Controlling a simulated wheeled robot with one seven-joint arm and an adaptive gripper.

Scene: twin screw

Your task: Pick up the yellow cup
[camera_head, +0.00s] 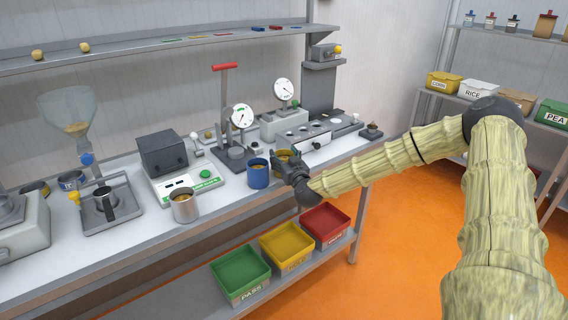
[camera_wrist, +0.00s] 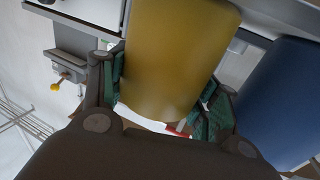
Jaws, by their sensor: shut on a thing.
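The yellow cup (camera_wrist: 175,60) fills the middle of the wrist view, between the green-padded fingers of my gripper (camera_wrist: 165,95). The fingers are shut on its two sides. In the head view the yellow cup (camera_head: 281,156) shows only in part behind my gripper (camera_head: 286,168), at the front edge of the bench. I cannot tell whether its base touches the bench top. The blue cup (camera_head: 258,173) stands just left of it in the head view. The blue cup is also close by at the right of the wrist view (camera_wrist: 288,105).
A grey metal cup (camera_head: 185,206) stands near the bench's front edge, beside a scale (camera_head: 187,184). Dial gauges (camera_head: 242,117) and a red-handled press (camera_head: 226,68) stand behind the blue cup. Green (camera_head: 240,295), yellow (camera_head: 264,239) and red (camera_head: 342,242) bins sit on the lower shelf.

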